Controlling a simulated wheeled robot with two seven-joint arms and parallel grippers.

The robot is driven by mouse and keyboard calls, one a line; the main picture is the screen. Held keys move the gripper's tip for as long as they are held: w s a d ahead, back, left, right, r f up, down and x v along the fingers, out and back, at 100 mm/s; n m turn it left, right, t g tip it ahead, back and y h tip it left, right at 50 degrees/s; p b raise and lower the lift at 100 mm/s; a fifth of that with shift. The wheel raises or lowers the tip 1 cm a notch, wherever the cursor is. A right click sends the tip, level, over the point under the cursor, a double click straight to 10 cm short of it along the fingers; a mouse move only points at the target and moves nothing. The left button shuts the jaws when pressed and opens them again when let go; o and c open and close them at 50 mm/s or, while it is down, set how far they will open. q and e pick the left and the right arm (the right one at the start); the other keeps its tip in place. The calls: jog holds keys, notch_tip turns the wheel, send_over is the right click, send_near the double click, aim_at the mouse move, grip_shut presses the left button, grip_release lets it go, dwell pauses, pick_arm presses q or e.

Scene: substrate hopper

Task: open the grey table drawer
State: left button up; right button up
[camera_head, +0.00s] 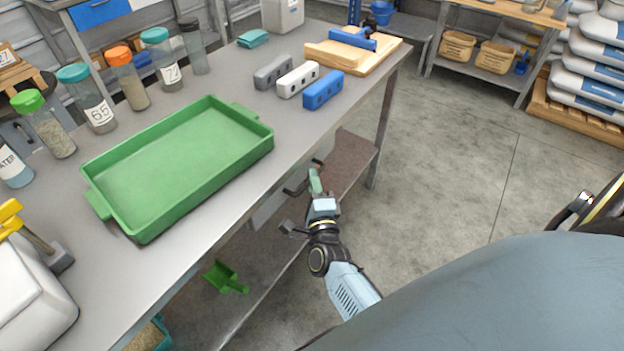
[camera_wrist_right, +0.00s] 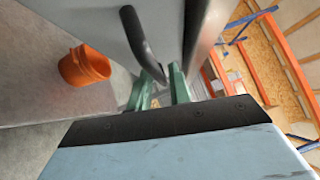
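The grey table (camera_head: 215,235) runs diagonally across the head view. Its grey drawer front (camera_head: 268,207) shows below the tabletop, partly behind my right arm. The dark bar handle (camera_head: 296,188) is at my right gripper (camera_head: 316,180). In the right wrist view the handle (camera_wrist_right: 138,35) runs down to the green fingers of the right gripper (camera_wrist_right: 160,85). The fingers are close together with the handle's lower end between them. The drawer front appears in line with the table, though its edge is hard to see. My left gripper is not in view.
A green tray (camera_head: 180,170), several jars and three small blocks stand on the tabletop. A green scoop (camera_head: 224,277) lies on the lower shelf (camera_head: 262,270). An orange bucket (camera_wrist_right: 84,66) shows in the wrist view. The concrete floor (camera_head: 450,150) right of the table is clear.

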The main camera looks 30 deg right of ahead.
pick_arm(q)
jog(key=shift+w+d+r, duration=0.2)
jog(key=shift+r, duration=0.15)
pick_arm(e)
jog(key=shift+x, duration=0.8)
jog(key=shift+c, duration=0.4)
grip_shut()
jog(key=shift+s, duration=0.1)
